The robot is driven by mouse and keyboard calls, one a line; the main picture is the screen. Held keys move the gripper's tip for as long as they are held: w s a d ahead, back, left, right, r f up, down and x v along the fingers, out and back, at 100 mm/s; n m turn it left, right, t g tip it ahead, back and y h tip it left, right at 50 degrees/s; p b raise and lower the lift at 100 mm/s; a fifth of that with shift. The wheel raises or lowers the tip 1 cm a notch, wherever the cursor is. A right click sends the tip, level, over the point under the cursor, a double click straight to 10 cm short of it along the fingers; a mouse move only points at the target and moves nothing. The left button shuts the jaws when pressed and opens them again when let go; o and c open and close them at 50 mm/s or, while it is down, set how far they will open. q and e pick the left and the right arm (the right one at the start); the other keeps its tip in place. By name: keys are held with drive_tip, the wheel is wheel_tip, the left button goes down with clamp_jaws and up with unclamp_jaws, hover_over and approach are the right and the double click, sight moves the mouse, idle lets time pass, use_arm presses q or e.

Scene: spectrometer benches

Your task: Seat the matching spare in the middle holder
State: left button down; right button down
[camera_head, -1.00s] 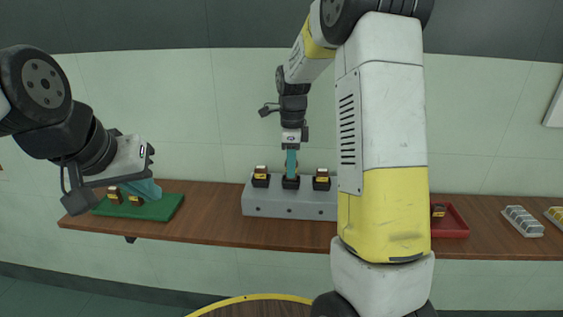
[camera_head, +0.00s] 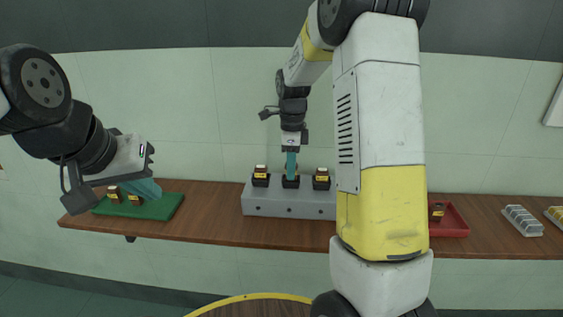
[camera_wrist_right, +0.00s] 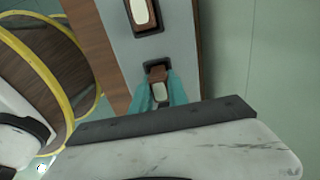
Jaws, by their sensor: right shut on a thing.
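A long grey block (camera_head: 266,205) on the shelf carries three black holders. My right gripper (camera_head: 291,176) points down at the middle holder (camera_head: 290,183). In the right wrist view its teal fingers (camera_wrist_right: 160,95) are shut on a brown piece (camera_wrist_right: 158,76) with a pale top, at the mouth of the middle holder. How deep it sits is hidden. My left gripper (camera_head: 150,188) hangs over the green mat (camera_head: 170,207); its finger gap is unclear.
Brown pieces (camera_head: 114,195) with yellow labels stand on the green mat, near my left gripper. A red tray (camera_head: 455,230) with a brown piece (camera_head: 438,212) is right of my right arm. Pale racks (camera_head: 522,221) lie farther right. A round yellow-rimmed table (camera_head: 260,297) is below.

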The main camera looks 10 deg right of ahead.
drive_tip(key=shift+f, duration=0.25)
drive_tip(key=c, duration=1.6)
unclamp_jaws()
drive_tip(key=shift+o, duration=0.2)
drive_tip(key=shift+r, duration=5.5)
